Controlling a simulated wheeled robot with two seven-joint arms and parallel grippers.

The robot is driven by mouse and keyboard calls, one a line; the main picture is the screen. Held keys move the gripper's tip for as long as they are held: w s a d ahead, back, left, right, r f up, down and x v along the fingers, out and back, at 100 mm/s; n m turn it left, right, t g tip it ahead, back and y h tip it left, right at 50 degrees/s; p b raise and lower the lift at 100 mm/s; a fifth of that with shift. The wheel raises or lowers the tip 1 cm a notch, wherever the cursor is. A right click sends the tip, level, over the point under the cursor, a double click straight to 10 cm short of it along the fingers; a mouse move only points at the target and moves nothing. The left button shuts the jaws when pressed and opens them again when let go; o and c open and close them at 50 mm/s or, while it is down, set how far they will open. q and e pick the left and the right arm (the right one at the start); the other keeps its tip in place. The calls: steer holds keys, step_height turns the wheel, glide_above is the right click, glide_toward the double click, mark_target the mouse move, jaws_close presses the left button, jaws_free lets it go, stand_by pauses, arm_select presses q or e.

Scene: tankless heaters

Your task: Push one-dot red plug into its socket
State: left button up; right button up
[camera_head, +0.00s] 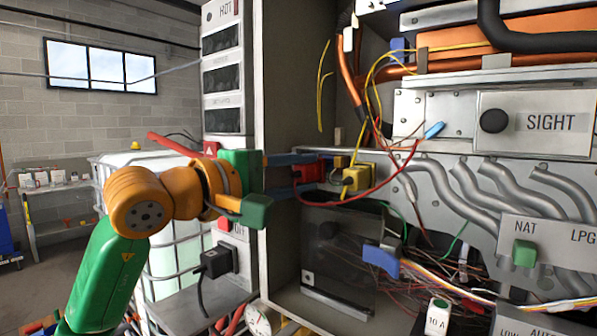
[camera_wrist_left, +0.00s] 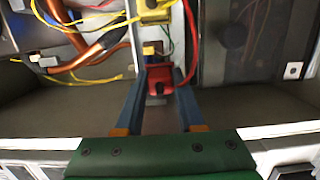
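The red plug (camera_head: 309,170), with a red wire, sits at the yellow connector block (camera_head: 355,177) on the heater's inner panel. Dots on it cannot be made out. My left gripper (camera_head: 307,174) reaches in from the left, with one blue finger above the plug and one below. In the left wrist view the red plug (camera_wrist_left: 160,78) lies between the fingertips, which look close against both its sides. A yellow plug (camera_wrist_left: 153,10) shows beyond it. The socket cannot be clearly told apart; how far the plug sits in is hidden. My right gripper is not in view.
A dark glass panel (camera_head: 338,258) is below the plug. A blue connector (camera_head: 382,260) with a wire bundle hangs to the right. The cabinet's side wall (camera_head: 283,90) stands left of the opening. A black plug (camera_head: 217,262) is on the outer side.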

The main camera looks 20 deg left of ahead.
arm_select(q)
steer(key=o, duration=0.4)
steer(key=shift+s, duration=0.1)
steer(key=b+v, duration=0.3)
steer(key=v, duration=0.4)
